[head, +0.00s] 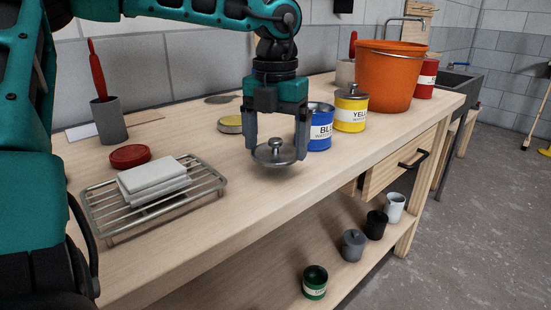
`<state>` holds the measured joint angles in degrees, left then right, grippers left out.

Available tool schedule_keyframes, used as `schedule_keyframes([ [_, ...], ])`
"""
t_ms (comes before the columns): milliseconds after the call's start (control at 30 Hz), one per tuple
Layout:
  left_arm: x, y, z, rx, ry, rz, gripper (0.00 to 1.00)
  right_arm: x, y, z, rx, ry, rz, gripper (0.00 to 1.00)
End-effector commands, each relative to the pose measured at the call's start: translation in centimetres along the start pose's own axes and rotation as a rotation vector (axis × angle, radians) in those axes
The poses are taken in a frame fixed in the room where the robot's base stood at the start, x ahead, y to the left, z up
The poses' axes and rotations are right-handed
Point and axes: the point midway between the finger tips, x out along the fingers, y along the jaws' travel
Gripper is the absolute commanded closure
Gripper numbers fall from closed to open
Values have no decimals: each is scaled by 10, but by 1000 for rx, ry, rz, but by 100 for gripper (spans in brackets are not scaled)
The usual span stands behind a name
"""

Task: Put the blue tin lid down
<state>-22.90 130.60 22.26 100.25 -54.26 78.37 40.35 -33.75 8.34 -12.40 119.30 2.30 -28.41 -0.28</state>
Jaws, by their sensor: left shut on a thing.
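My left gripper (276,148) points straight down over the front part of the workbench (215,225). Its two fingers are shut on opposite edges of a round grey metal lid with a knob (275,153). The lid is roughly level and low over the bench top; I cannot tell whether it touches the wood. The blue tin (320,132) stands upright just behind and to the right of the gripper, partly hidden by a finger. No knobbed lid shows on its top. My right gripper is not in view.
Right of the blue tin stand a lidded yellow tin (350,112), an orange bucket (388,80) and a red tin (426,80). Left are a wire rack (105,208) with white blocks, a red disc (130,156) and a grey cup (110,121). Bare wood lies between rack and gripper.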

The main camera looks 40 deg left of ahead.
Motion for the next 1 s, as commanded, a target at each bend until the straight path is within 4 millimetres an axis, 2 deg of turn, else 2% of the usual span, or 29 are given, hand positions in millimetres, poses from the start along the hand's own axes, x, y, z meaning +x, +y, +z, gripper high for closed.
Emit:
schedule_keyframes([
  [33, 14, 0, -1, 1, 5, -1, 37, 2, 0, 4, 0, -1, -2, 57],
  [167, 32, 0, -1, 1, 3, -1, 37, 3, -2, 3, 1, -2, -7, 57],
  [567, 37, 0, 0, 1, 0, 0, 37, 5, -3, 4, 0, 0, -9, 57],
  [600, 36, 0, 0, 1, 0, 0, 5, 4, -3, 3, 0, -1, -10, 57],
  [633, 36, 0, 0, 1, 0, 0, 2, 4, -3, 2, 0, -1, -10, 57],
  [667, 36, 0, 0, 1, 0, 0, 0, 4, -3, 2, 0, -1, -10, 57],
  [867, 35, 0, 0, 1, 0, 0, 0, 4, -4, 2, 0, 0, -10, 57],
  [1000, 28, 0, 0, 0, -1, 0, 0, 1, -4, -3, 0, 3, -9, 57],
])
